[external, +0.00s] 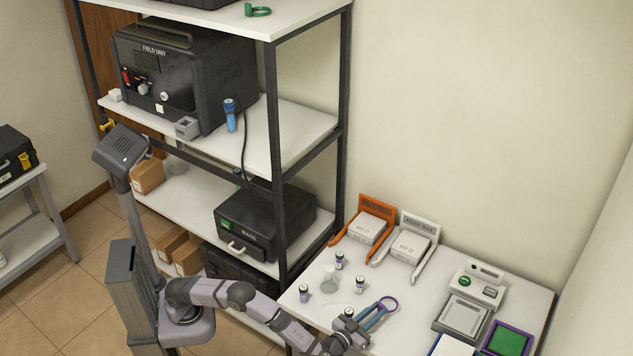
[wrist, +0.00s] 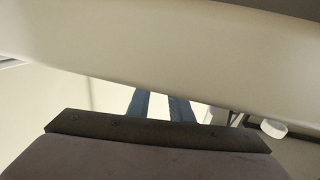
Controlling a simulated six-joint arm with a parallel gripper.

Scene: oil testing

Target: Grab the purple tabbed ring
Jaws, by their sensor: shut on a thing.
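The purple tabbed ring (external: 396,302) shows in the external view at the tips of my gripper (external: 381,311), over the right-hand table. My gripper's blue fingers are shut on it, likely by its tab, which the fingers hide. The open loop of the ring points away from the wrist. In the wrist view the blue fingers of my gripper (wrist: 161,107) show only in part, and the ring cannot be made out there.
Several small purple-labelled bottles (external: 304,292) and a clear flask (external: 329,281) stand left of my gripper. An orange tray (external: 375,204) and a white tray (external: 418,218) stand behind. A grey device (external: 463,313) and a green pad (external: 507,340) lie to the right.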

